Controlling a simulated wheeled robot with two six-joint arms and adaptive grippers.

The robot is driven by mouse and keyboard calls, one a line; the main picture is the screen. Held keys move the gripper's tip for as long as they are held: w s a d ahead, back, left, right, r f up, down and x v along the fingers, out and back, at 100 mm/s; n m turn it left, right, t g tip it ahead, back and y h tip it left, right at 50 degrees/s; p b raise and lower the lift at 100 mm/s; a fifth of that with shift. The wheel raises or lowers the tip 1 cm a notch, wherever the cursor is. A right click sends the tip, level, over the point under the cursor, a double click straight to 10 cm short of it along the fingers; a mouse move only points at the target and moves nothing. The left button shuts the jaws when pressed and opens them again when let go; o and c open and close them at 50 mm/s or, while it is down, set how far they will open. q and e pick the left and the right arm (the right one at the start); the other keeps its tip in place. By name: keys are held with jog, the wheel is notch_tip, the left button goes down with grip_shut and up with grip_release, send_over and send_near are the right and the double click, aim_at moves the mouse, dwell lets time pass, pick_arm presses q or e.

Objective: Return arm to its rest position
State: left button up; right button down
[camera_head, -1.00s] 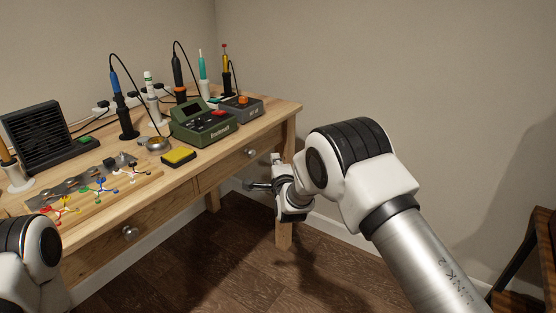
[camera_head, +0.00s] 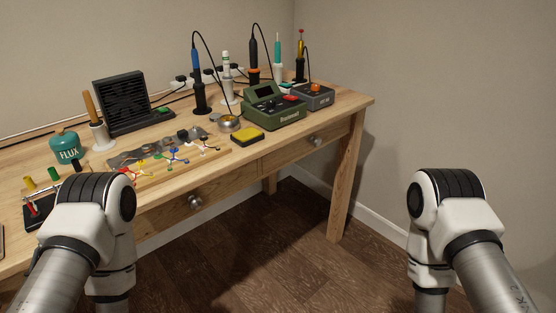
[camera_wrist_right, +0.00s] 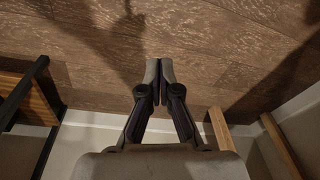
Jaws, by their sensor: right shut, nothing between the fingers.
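My right arm (camera_head: 455,220) is at the right of the head view, folded downward in front of the wall and clear of the bench. My right gripper (camera_wrist_right: 159,72) shows in the right wrist view with its fingers together and nothing between them, over the wood floor. It is out of frame in the head view. My left arm (camera_head: 85,230) is at the lower left of the head view, in front of the bench edge. The left gripper is out of view.
The wooden workbench (camera_head: 350,117) holds a green soldering station (camera_head: 275,108), a grey unit (camera_head: 315,97), a yellow sponge (camera_head: 247,136), a board with coloured wires (camera_head: 170,160), a black fume extractor (camera_head: 133,100) and a flux jar (camera_head: 65,146). Floor (camera_head: 270,250) between the arms is clear.

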jog(key=s+r+n+g, duration=0.1)
jog(key=s+n+g, duration=0.1)
jog(key=s+n, duration=0.3)
notch_tip(320, 180, up, 26)
jog(key=p, duration=2.6)
jog(key=shift+w+a+r+n, duration=0.15)
jog(key=shift+a+r+n, duration=0.1)
jog(key=shift+a+n, duration=0.15)
